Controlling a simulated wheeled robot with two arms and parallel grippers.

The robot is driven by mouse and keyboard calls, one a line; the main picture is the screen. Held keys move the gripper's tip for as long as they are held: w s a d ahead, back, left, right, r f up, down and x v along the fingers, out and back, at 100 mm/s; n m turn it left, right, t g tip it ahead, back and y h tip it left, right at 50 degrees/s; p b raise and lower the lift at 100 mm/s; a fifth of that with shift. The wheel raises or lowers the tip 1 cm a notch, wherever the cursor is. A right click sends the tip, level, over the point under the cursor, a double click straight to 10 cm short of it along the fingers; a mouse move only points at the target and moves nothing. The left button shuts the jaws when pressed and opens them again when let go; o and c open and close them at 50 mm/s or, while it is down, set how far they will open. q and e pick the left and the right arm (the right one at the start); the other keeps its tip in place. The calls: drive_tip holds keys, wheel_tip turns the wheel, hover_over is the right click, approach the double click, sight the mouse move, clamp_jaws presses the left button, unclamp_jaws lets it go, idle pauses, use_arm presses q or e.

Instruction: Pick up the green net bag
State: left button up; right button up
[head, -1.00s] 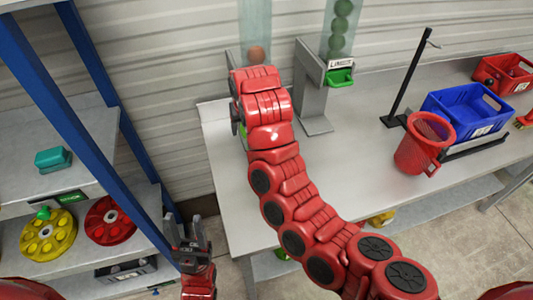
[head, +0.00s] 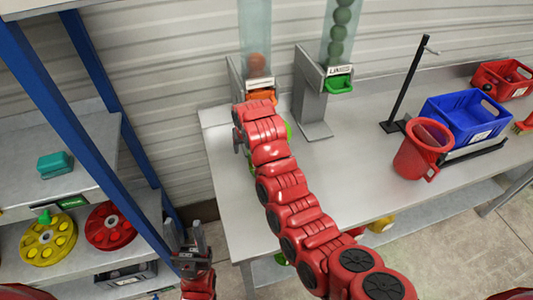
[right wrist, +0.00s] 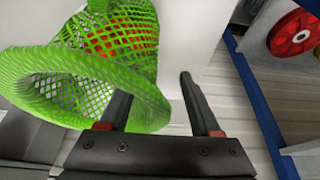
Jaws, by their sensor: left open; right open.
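The green net bag (right wrist: 110,45) fills the upper left of the right wrist view, its wide round rim towards the camera and orange-red shapes showing through the mesh. In the head view only slivers of green (head: 288,130) show beside my right arm; the rest is hidden. My right gripper (right wrist: 155,88) is open. One finger overlaps the bag's rim, and part of the rim appears between the fingers; I cannot tell whether they touch. In the head view the right gripper is mostly hidden behind its arm. My left gripper (head: 192,226) is open and empty, left of the table.
On the table (head: 350,190) stand two dispensers, one with an orange tray (head: 262,96), one with a green tray (head: 340,84). A red basket (head: 420,150), a blue crate (head: 465,118) and a black post (head: 408,85) stand right. A blue-framed shelf (head: 90,60) is left.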

drive_tip(key=shift+w+a+f, duration=0.1)
drive_tip(key=shift+w+f, duration=0.15)
drive_tip(key=shift+f, duration=0.45)
clamp_jaws()
idle(1.0)
